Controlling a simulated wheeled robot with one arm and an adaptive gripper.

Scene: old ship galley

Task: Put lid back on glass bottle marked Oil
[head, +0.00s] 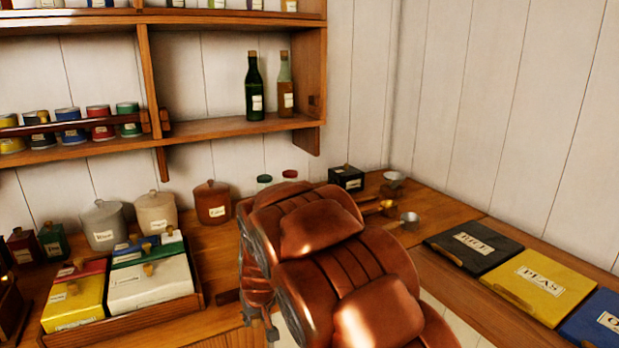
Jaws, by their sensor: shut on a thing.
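Two corked bottles stand upright on the shelf: a dark green bottle (254,92) and a paler glass bottle (285,92) with amber-brown contents. Their labels are too small to read, so I cannot tell whether either is marked Oil. No loose lid shows. My copper-coloured arm fills the lower middle and hides part of the counter. Small grey metal parts show at its lower left edge, but I cannot make out gripper fingers there. My gripper and anything in it are not seen.
Lidded canisters (212,202) line the back of the counter. A wooden tray (120,328) of labelled boxes sits at left. A black box (346,178) and small metal cups (409,220) stand beyond my arm.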

